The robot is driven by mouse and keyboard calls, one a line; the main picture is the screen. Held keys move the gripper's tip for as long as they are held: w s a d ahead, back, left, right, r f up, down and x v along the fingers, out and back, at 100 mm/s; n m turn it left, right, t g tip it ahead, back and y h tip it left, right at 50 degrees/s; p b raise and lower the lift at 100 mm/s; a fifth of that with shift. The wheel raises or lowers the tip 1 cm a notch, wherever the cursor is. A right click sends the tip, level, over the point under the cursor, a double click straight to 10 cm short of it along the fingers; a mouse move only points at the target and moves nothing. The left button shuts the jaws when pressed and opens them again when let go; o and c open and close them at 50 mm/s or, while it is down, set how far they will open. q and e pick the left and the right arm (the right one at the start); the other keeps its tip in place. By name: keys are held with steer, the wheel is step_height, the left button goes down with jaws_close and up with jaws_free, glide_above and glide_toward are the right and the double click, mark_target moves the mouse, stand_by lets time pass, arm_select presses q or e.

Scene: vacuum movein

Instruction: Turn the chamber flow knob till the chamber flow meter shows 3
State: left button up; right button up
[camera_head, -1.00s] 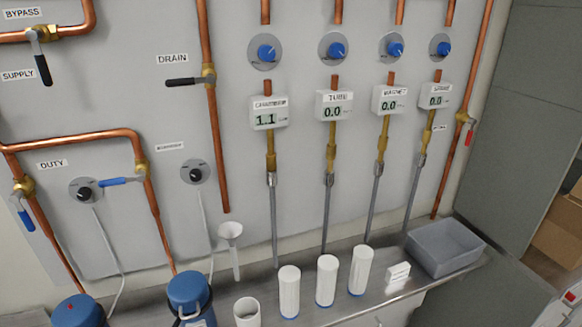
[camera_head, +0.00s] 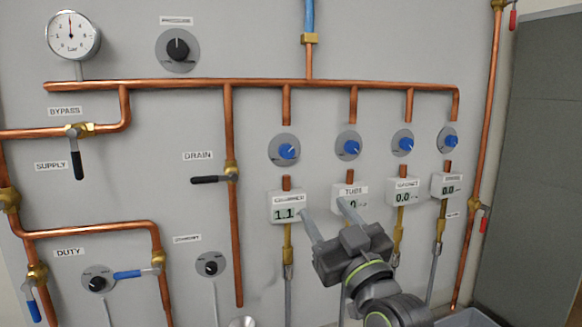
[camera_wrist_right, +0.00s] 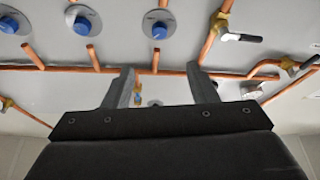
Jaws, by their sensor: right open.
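The chamber flow knob (camera_head: 287,151) is a blue knob on a grey round plate, leftmost of the row. The chamber flow meter (camera_head: 285,214) below it reads 1.1. My right gripper (camera_head: 324,208) is open and empty, in front of the panel, its fingers between the chamber and turbo meters in the picture and below the knob. It partly covers the turbo meter. In the upside-down right wrist view, the chamber flow knob (camera_wrist_right: 159,29) shows just above the gap between the spread fingers (camera_wrist_right: 160,70). The left gripper is not in view.
Similar blue knobs (camera_head: 348,146) and meters (camera_head: 402,193) stand close by on the right. A copper header pipe (camera_head: 255,84) runs above the knobs. The drain valve (camera_head: 231,172) with its black lever is on the left. A pressure knob (camera_head: 178,48) and gauge (camera_head: 73,37) sit upper left.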

mark_target(289, 155)
steer(key=p+x, duration=0.8)
steer(key=x, duration=0.7)
steer(key=shift+w+r, duration=0.25)
steer(key=shift+w, duration=0.1)
steer(key=shift+p+x, duration=0.3)
steer(key=shift+x, duration=0.45)
steer(key=shift+f, duration=0.1)
steer(key=c, duration=1)
steer(key=shift+o, duration=0.2)
